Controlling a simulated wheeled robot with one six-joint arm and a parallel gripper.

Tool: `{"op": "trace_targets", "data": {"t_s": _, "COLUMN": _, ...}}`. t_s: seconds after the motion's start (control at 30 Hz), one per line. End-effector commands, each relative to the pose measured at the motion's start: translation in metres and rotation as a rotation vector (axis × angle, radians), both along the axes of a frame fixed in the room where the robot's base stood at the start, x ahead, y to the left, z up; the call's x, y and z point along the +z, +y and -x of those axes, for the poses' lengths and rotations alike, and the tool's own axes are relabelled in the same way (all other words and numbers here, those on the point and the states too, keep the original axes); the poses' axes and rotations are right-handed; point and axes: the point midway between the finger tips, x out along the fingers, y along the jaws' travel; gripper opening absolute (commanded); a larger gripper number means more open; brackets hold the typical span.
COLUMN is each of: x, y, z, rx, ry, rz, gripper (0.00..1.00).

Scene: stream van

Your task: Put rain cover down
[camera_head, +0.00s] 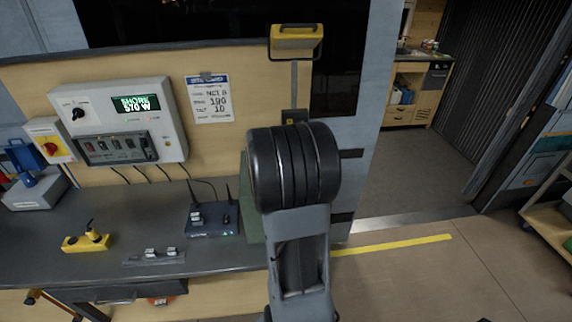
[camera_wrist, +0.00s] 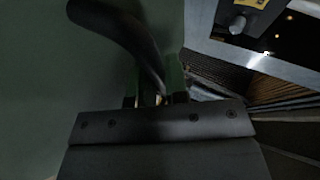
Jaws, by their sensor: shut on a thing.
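The rain cover appears to be the dull green sheet (camera_wrist: 60,100) that fills the left of the wrist view, with a dark curved handle (camera_wrist: 125,30) across it. My gripper (camera_wrist: 156,97) is shut on this handle, near its lower end. In the head view a strip of the green cover (camera_head: 250,222) shows just left of my arm, by the right end of the workbench. My arm hides the gripper and most of the cover there. I cannot tell whether the cover touches the bench.
The dark workbench (camera_head: 50,250) holds a router (camera_head: 212,219), a yellow block (camera_head: 86,243) and a small grey strip (camera_head: 153,256). A control box (camera_head: 120,120) hangs above. A yellow floor line (camera_head: 400,245) and open floor lie right, with a shelf (camera_head: 550,220) at the edge.

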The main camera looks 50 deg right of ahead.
Motion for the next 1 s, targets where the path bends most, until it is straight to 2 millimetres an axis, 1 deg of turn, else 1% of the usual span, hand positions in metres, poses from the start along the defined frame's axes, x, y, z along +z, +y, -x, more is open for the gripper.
{"op": "trace_targets", "data": {"t_s": 0.07, "x": -0.004, "y": 0.000, "z": 0.000, "rx": -0.001, "ry": -0.001, "rz": 0.002, "gripper": 0.00}}
{"op": "trace_targets", "data": {"t_s": 0.37, "x": -0.004, "y": 0.000, "z": 0.000, "rx": 0.000, "ry": -0.002, "rz": 0.002, "gripper": 0.00}}
{"op": "trace_targets", "data": {"t_s": 0.73, "x": -0.015, "y": 0.000, "z": 0.000, "rx": 0.000, "ry": -0.002, "rz": 0.002, "gripper": 0.00}}
{"op": "trace_targets", "data": {"t_s": 0.77, "x": -0.014, "y": 0.000, "z": 0.000, "rx": 0.000, "ry": 0.000, "rz": 0.000, "gripper": 0.17}}
{"op": "trace_targets", "data": {"t_s": 1.0, "x": -0.014, "y": 0.000, "z": 0.000, "rx": 0.000, "ry": 0.000, "rz": 0.000, "gripper": 0.40}}
